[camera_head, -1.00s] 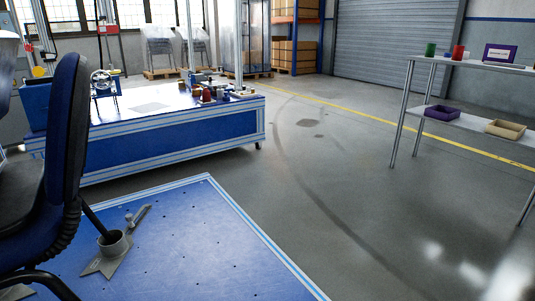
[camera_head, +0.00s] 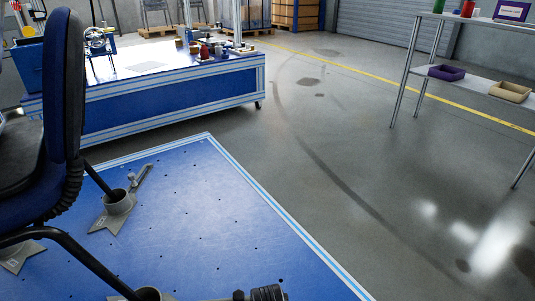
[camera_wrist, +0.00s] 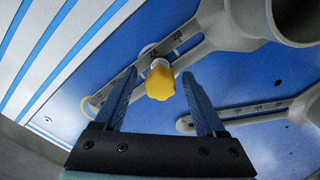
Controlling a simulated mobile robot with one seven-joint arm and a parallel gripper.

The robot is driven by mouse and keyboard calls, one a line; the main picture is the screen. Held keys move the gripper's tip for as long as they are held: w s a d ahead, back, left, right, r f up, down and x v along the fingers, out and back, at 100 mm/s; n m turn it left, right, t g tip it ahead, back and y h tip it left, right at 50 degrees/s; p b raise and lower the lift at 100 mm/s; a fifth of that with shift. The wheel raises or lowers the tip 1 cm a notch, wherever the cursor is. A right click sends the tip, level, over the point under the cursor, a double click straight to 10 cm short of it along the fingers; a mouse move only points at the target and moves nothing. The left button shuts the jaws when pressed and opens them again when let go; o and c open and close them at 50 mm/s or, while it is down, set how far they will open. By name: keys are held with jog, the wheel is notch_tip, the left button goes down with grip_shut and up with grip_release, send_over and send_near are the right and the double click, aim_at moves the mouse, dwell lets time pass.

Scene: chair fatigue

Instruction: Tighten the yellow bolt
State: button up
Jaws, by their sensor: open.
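The yellow bolt (camera_wrist: 160,80) has a knob-like head and sits on a grey slotted bracket arm (camera_wrist: 125,82) on the blue plate in the wrist view. My gripper (camera_wrist: 159,75) is open, with one blue finger on each side of the bolt in the picture. Gaps show between the bolt head and both fingers. I cannot tell how far the tips are from it in depth. The bolt cannot be made out in the head view, and my gripper is not clearly visible there.
A grey cup-shaped bracket base (camera_wrist: 245,20) stands beside the bolt, and a second slotted arm (camera_wrist: 250,112) lies to the right. In the head view an office chair (camera_head: 62,110) stands over the blue platform (camera_head: 195,225). A blue workbench (camera_head: 170,98) and shelf (camera_head: 470,73) stand farther off.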

jog(key=n, duration=0.3)
jog(key=n, duration=0.3)
jog(key=shift+n, duration=0.6)
jog(key=n, duration=0.4)
grip_shut()
dwell(0.4)
